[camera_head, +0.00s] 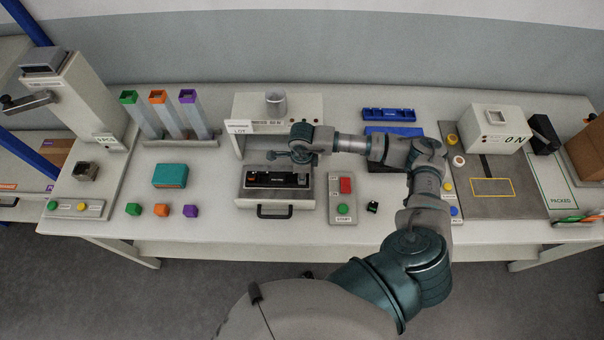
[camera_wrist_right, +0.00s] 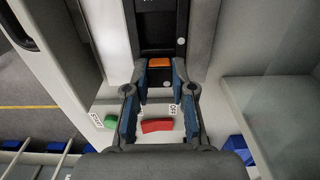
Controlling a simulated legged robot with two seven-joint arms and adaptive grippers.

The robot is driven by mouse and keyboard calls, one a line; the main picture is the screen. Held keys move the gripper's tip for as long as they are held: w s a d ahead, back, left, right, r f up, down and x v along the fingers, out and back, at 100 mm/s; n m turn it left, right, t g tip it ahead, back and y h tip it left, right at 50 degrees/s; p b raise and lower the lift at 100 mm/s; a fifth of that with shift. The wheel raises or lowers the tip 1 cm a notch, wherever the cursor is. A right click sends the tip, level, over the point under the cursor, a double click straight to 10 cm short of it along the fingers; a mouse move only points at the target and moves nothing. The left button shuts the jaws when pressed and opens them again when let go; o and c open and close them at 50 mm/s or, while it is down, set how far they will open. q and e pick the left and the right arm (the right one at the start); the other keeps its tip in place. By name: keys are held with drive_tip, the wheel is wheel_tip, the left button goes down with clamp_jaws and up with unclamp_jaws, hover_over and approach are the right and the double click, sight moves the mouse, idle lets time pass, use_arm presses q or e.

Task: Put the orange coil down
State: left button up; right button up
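The orange coil (camera_wrist_right: 158,66) is a small block between the fingertips of my right gripper (camera_wrist_right: 160,76) in the right wrist view. The fingertips appear to touch both of its sides. In the head view a little of the coil (camera_head: 301,180) shows at the right end of the black housing (camera_head: 266,179). I cannot tell if it rests fully in its slot. My right gripper (camera_head: 300,160) points down over this end of the housing. My left gripper is not in view.
The housing sits on a pale fixture with a black handle (camera_head: 274,212). To its right is a panel with a red button (camera_head: 346,185) and a green button (camera_head: 342,208). Green, orange (camera_head: 162,210) and purple blocks stand at the left, near a teal box (camera_head: 170,176).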

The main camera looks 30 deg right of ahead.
drive_tip(key=o, duration=0.4)
drive_tip(key=shift+d, duration=0.1)
wheel_tip(320, 180, up, 12)
drive_tip(key=shift+r+b, duration=0.1)
drive_tip(key=shift+b, duration=0.55)
